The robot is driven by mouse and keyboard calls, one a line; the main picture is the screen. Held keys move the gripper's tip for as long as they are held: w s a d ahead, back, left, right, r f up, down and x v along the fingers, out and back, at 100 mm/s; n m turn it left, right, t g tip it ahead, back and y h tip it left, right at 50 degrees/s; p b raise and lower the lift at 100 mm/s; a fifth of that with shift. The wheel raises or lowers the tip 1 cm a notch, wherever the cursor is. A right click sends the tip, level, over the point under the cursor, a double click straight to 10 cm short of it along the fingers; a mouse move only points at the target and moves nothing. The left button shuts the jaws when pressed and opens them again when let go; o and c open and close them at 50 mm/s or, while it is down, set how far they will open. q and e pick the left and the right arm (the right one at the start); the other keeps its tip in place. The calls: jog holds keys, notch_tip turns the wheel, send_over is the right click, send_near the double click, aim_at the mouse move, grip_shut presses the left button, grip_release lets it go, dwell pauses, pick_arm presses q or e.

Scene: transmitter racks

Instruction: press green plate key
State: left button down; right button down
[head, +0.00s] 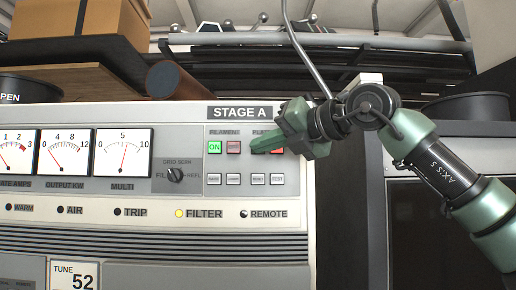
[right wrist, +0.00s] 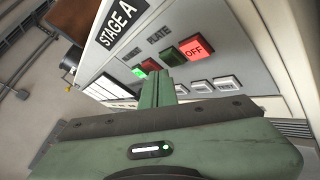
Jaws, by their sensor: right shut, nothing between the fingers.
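The control panel (head: 240,190) labelled STAGE A has a PLATE key pair to the right of the FILAMENT pair. The green plate key (right wrist: 173,57) shows dark and unlit in the right wrist view, just beyond and right of my fingertips. In the head view my gripper hides it. The red plate OFF key (right wrist: 195,47) is lit; part of it also shows in the head view (head: 277,150). My right gripper (head: 257,147) is shut and empty, its tips over the plate key area; it also shows in the right wrist view (right wrist: 158,74). I cannot tell whether it touches. My left gripper is not in view.
The lit green filament ON key (head: 214,147) and a dim red filament key (head: 233,147) sit left of my fingertips. Small white keys line the row below. A rotary knob (head: 175,174) is further left. A brown cylinder (head: 175,80) and a cardboard box (head: 82,25) are above the panel.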

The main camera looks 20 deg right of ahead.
dwell(0.4)
jog(key=shift+w+d, duration=0.1)
jog(key=shift+w, duration=0.35)
jog(key=shift+w+d+p, duration=0.15)
jog(key=shift+w+p, duration=0.15)
jog(key=shift+p, duration=0.1)
dwell(0.5)
dwell(0.3)
jog(key=shift+s+a+b, duration=0.25)
jog(key=shift+s+b, duration=0.4)
jog(key=shift+s, duration=0.1)
